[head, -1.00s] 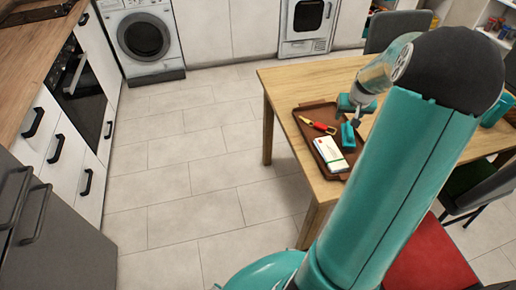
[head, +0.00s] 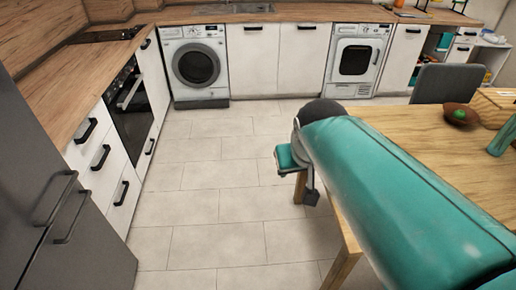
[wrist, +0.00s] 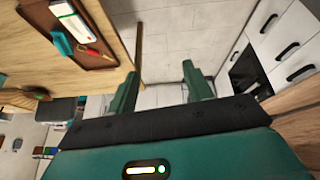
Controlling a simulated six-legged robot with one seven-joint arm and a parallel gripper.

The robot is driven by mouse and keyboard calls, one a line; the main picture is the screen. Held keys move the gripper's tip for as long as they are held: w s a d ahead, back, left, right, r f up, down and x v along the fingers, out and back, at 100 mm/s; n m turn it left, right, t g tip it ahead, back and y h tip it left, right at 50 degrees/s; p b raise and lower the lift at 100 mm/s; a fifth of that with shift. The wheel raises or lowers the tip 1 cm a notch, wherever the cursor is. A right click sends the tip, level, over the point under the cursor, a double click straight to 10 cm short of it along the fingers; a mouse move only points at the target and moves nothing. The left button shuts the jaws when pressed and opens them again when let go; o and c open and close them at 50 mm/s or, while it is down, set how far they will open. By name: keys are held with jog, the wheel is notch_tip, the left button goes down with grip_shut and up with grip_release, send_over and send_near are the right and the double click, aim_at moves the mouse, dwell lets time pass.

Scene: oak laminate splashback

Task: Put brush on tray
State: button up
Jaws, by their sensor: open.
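In the wrist view the brown tray (wrist: 106,62) lies on the wooden table at the upper left. A small teal block-like thing (wrist: 62,44), which may be the brush, lies at the tray's edge; I cannot tell whether it is fully inside. A red and yellow tool (wrist: 97,53) and a white box with a green band (wrist: 72,22) lie on the tray. My gripper (wrist: 160,88) is open and empty, its fingers wide apart over the floor beside the table. The head view shows my gripper (head: 300,176) left of the table corner; my arm hides the tray there.
The wooden table (head: 400,122) fills the right side, with a bowl (head: 461,117) holding a green thing and a grey chair (head: 455,84) behind it. Counters with a washing machine (head: 195,65) line the back and left. The tiled floor (head: 215,195) between is clear.

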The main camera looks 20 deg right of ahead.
jog(key=s+a+n+y, duration=0.1)
jog(key=s+a, duration=0.5)
jog(key=shift+s, duration=0.25)
jog(key=shift+a+r, duration=0.1)
